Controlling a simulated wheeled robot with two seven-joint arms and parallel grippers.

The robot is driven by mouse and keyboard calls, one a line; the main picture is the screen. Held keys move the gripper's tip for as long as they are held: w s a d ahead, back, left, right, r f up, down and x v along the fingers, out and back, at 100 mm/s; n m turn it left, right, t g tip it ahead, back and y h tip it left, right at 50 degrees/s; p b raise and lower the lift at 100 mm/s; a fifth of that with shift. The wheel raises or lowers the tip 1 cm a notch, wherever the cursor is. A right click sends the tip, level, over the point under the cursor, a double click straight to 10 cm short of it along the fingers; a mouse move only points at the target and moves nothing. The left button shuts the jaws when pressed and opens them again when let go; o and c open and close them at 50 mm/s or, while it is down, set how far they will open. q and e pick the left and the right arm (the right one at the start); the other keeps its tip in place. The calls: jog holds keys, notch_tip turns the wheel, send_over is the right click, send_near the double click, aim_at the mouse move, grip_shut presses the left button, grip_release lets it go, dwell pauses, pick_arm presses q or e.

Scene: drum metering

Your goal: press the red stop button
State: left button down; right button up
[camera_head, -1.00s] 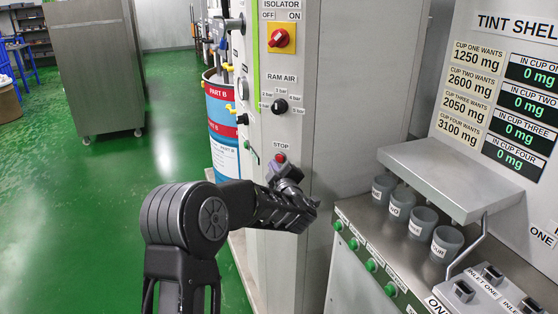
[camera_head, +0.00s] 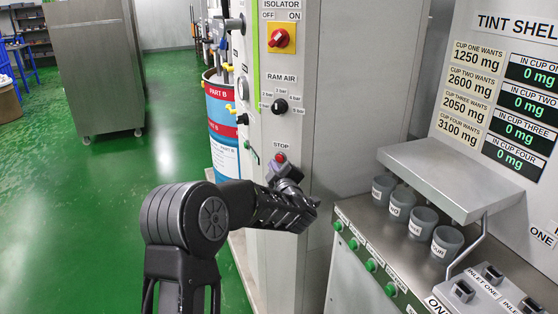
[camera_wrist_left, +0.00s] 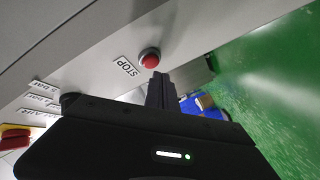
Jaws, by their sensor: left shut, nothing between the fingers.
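The red stop button (camera_head: 280,158) sits on the grey cabinet front (camera_head: 284,200) under the STOP label in the head view. It also shows in the left wrist view as a red dome (camera_wrist_left: 150,58) on a dark collar beside the STOP label. My left gripper (camera_head: 288,172) is shut and empty, with its fingertips just below the button in the head view. In the left wrist view the fingers (camera_wrist_left: 161,90) point toward the button, with the tips close to its rim. Whether they touch it I cannot tell. My right gripper is in neither view.
Above the button are the ram air knob (camera_head: 279,106) and the red and yellow isolator switch (camera_head: 281,38). Right of the cabinet, several grey cups (camera_head: 447,241) stand under a metal shelf (camera_head: 452,180). A blue and red drum (camera_head: 222,115) stands behind on the left.

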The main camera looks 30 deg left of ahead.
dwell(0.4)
pick_arm(q)
jog(key=shift+w+a, duration=0.1)
jog(key=shift+w, duration=0.3)
jog(key=shift+w, duration=0.4)
dwell(0.6)
jog(key=shift+s, duration=0.1)
jog(key=shift+s+b, duration=0.45)
jog(key=shift+s, duration=0.25)
jog(key=s, duration=0.2)
jog(key=s+d+b, duration=0.1)
jog(key=s, duration=0.2)
dwell(0.6)
